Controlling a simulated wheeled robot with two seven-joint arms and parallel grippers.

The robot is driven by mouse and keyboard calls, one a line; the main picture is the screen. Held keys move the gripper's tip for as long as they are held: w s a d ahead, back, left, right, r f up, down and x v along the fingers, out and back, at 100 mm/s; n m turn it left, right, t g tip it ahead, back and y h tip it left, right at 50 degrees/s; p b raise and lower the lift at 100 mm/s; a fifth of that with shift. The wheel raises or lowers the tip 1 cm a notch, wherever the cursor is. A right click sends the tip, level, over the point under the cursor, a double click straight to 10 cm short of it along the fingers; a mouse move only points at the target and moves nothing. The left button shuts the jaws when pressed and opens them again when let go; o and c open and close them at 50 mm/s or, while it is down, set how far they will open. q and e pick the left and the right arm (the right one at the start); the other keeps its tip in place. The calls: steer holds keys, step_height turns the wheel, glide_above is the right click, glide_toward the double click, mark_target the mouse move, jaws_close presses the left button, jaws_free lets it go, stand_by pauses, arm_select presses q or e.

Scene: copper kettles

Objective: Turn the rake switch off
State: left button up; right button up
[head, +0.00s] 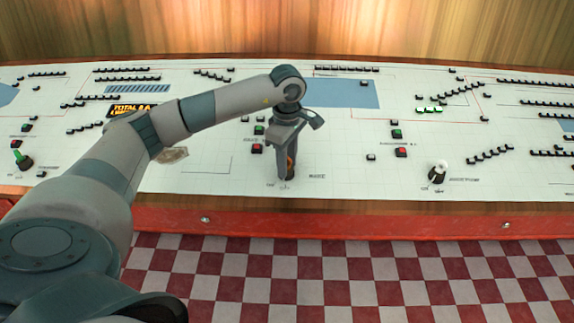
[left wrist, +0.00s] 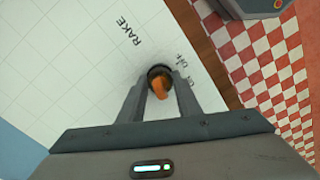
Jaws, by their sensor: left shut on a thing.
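The rake switch is a small orange lever in a dark round collar (left wrist: 159,72), beside the printed word RAKE, with OFF and ON marks beside it. In the head view a sliver of the orange lever (head: 291,164) shows by the fingers. My left gripper (head: 286,172) points down at the switch, near the panel's front edge. In the left wrist view its fingers (left wrist: 161,98) stand on both sides of the orange lever, shut on it. The fingers hide part of the lever, and I cannot tell which mark it points to. My right gripper is not in view.
A green-lever switch (head: 20,159) stands at the far left and a white-knobbed switch (head: 438,171) at the right. Red and green buttons (head: 258,148) sit close behind my left gripper. The white panel (head: 340,180) ends at a wooden front edge (head: 350,217) above a checkered floor.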

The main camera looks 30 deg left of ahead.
arm_select(q)
steer(key=shift+w+n+b, duration=0.1)
steer(key=shift+n+b, duration=0.25)
steer(key=shift+n, duration=1.05)
steer(key=o, duration=0.8)
steer(key=shift+o, duration=1.4)
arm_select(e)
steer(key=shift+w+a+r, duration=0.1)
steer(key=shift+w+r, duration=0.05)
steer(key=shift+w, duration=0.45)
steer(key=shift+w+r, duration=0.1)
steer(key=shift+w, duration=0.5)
arm_select(q)
steer(key=shift+r+b, duration=0.1)
steer(key=shift+b, duration=0.2)
